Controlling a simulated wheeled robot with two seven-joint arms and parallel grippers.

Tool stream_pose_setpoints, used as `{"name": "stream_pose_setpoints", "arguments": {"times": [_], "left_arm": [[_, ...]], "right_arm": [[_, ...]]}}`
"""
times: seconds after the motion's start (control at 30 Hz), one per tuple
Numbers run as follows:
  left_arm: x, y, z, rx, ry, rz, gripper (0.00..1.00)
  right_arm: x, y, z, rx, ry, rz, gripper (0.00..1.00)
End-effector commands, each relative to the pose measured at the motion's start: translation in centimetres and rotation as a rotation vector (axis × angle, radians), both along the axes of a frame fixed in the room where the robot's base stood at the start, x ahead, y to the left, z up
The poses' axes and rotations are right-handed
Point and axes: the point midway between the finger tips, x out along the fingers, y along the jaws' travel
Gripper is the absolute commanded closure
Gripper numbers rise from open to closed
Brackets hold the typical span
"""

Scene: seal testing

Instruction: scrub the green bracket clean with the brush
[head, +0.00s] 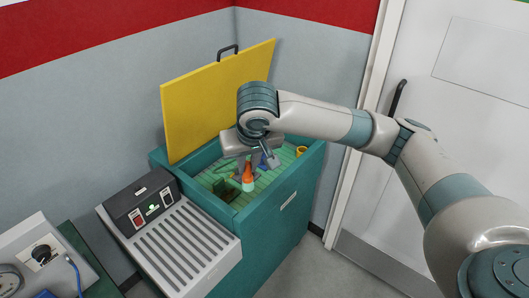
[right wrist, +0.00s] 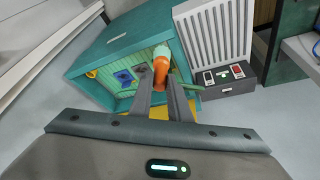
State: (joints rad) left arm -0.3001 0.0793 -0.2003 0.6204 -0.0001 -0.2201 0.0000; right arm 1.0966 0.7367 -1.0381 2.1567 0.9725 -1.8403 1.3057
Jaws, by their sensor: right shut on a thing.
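My right gripper (head: 246,160) reaches down into the open teal tank (head: 272,222) and is shut on an orange brush (head: 248,174). The brush points downward with a pale teal lower end, and it shows between the fingertips in the right wrist view (right wrist: 161,64). A dark green piece that looks like the bracket (head: 225,189) lies on the tank's green ribbed floor, left of the brush. I cannot tell whether the brush touches it. My left gripper is not in view.
The tank's yellow lid (head: 215,97) stands raised at the back. A blue object (head: 268,161) and a yellow ring-like object (head: 301,151) are also in the tank. A grey slatted unit with a control box (head: 140,205) adjoins the tank's left side. A white door stands at the right.

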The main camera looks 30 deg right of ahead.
Motion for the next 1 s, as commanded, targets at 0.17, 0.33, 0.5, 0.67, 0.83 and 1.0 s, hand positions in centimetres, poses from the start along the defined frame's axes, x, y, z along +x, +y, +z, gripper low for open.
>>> {"name": "stream_pose_setpoints", "arguments": {"times": [0.17, 0.33, 0.5, 0.67, 0.83, 1.0], "left_arm": [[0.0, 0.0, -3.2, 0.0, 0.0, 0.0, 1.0], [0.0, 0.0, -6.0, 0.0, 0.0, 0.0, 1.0], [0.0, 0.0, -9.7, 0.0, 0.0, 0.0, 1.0], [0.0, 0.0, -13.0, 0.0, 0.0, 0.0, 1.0], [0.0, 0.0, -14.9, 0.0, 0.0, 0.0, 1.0], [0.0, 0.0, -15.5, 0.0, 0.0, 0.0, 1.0]], "right_arm": [[-2.5, 1.4, -3.0, -0.002, 0.002, 0.109, 1.0], [-3.1, 1.8, -5.8, 0.0, 0.004, 0.134, 1.0], [-3.3, 1.8, -9.6, 0.001, 0.004, 0.14, 1.0], [-3.3, 1.8, -12.8, 0.001, 0.004, 0.14, 1.0], [-3.2, 1.8, -14.8, 0.001, 0.003, 0.139, 1.0], [-3.2, 1.8, -15.4, 0.0, 0.003, 0.139, 1.0]]}}
